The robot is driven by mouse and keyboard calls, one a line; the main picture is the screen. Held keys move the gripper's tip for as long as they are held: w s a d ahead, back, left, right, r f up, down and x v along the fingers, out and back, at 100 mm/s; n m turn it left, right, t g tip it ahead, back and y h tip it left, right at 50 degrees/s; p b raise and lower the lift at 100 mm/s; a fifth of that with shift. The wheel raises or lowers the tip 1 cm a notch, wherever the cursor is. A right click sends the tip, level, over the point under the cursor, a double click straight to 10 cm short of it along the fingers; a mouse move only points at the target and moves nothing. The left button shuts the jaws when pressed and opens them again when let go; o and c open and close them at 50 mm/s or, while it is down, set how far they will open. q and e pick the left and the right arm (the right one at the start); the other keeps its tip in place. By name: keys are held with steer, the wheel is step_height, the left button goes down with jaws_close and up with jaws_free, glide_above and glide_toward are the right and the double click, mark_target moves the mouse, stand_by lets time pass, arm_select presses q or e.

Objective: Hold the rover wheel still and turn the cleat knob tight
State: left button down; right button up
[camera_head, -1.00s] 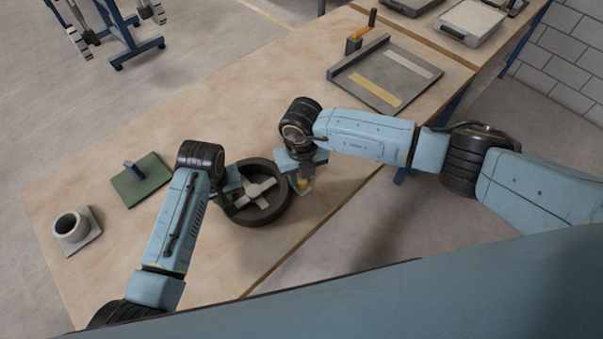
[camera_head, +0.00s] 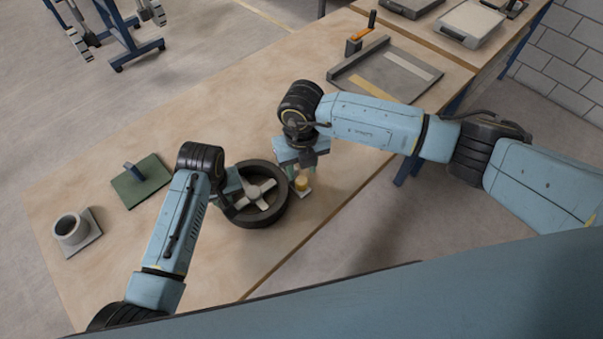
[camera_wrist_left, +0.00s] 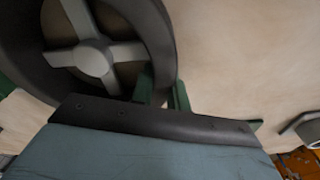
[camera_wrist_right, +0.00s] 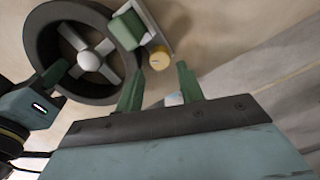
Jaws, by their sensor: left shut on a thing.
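The rover wheel (camera_head: 263,221) is a black ring with a pale four-armed hub, lying on the wooden bench. My left gripper (camera_head: 234,197) is shut on its rim, with one finger on each side of it in the left wrist view (camera_wrist_left: 162,88). The yellow cleat knob (camera_head: 302,183) stands beside the wheel's right side. In the right wrist view the knob (camera_wrist_right: 159,58) sits next to a green block (camera_wrist_right: 127,29) on a pale plate. My right gripper (camera_wrist_right: 160,70) is open, its fingertips apart and short of the knob, just above it.
A green plate with a blue upright (camera_head: 152,192) and a grey cup-like ring (camera_head: 72,230) lie on the left. A grey tray with two strips (camera_head: 408,97) and an orange-handled piece (camera_head: 357,38) lie toward the back right. The bench between is clear.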

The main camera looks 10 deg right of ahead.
mark_target(301, 180)
step_height(301, 180, up, 8)
steer(key=shift+f, duration=0.1)
stand_by(0.4)
arm_select(q)
steer(key=c, duration=1.3)
jaws_free()
